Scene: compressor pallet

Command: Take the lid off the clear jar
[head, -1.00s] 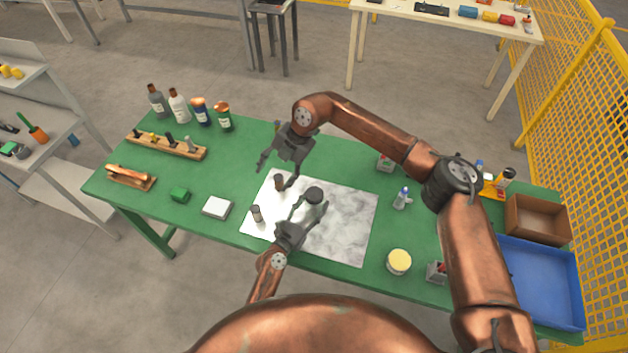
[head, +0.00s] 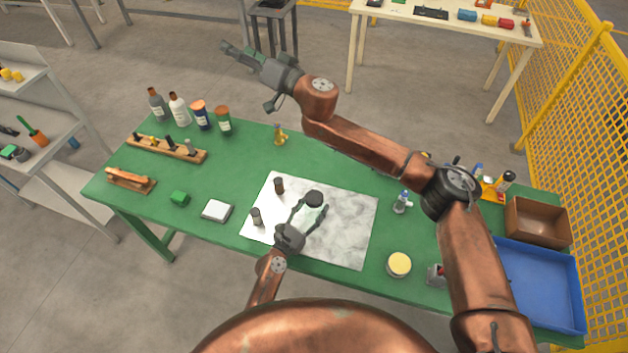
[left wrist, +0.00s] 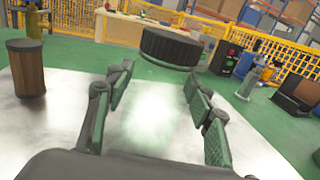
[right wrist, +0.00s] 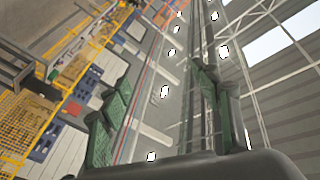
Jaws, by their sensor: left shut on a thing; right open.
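The clear jar (head: 311,214) stands on the pale marbled sheet, with its dark ribbed lid (head: 314,198) on top. In the left wrist view, the lid (left wrist: 170,46) shows just beyond the fingertips, and the see-through jar body (left wrist: 150,110) is hard to make out between the fingers. My left gripper (head: 309,208) is shut on the jar, with a finger on each side below the lid. My right gripper (head: 247,77) is open and empty, raised beyond the table's far edge, well away from the jar. Its spread fingers (right wrist: 160,75) show nothing between them.
Two small dark-topped cylinders (head: 279,186) (head: 256,216) stand on the marbled sheet (head: 345,235), left of the jar. Several bottles (head: 179,109) stand at the back left. A yellow-topped tub (head: 399,264) and blue tray (head: 540,285) are right.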

